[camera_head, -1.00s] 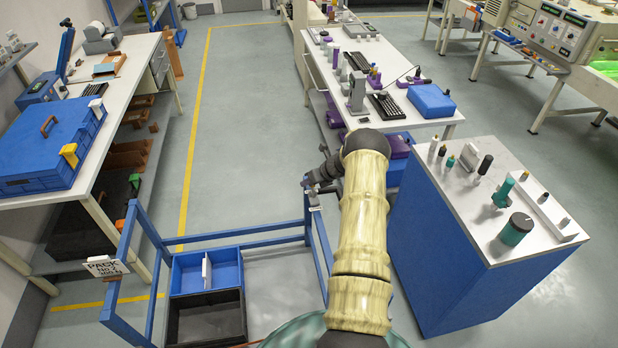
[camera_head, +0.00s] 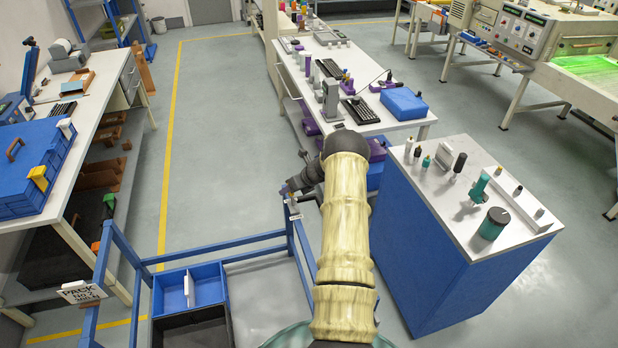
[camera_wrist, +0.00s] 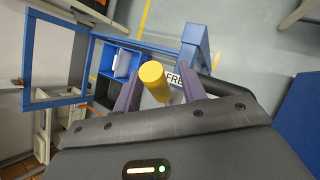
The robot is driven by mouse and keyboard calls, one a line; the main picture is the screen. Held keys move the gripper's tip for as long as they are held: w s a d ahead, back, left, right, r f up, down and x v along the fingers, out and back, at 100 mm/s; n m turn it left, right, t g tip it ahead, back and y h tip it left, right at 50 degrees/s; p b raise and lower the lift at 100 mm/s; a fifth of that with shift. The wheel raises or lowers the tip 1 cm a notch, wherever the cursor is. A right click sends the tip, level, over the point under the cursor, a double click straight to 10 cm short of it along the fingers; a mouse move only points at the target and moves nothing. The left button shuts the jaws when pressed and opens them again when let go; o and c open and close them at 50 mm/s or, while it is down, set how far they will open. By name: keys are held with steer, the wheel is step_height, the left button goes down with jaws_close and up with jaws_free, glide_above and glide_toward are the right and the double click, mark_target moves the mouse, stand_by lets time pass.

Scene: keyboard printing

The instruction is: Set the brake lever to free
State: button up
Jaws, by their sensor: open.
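The brake lever's yellow cylindrical knob (camera_wrist: 154,80) shows in the wrist view, close in front of my gripper (camera_wrist: 160,84). The two purple fingers are apart, one on each side of the knob. I cannot tell whether either finger touches it. A white label (camera_wrist: 174,79) reading "FRE", partly hidden by a finger, sits on the blue frame just behind. In the head view my gripper (camera_head: 291,189) is at the far right post of the blue cart (camera_head: 215,243). The lever is too small to make out there.
The cart carries a blue divided bin (camera_head: 207,285) and a black bin (camera_head: 195,325). A blue cabinet (camera_head: 425,250) with tools on top stands close to the right of my arm. A workbench (camera_head: 100,105) is at left. The floor beyond the cart is clear.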

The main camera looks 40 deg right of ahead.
steer(key=b+v, duration=0.4)
steer(key=v, duration=1.1)
steer(key=shift+s+r+b, duration=0.2)
steer(key=shift+r+b, duration=0.1)
steer(key=shift+b, duration=0.05)
steer(key=shift+d, duration=0.15)
steer(key=shift+s, duration=0.1)
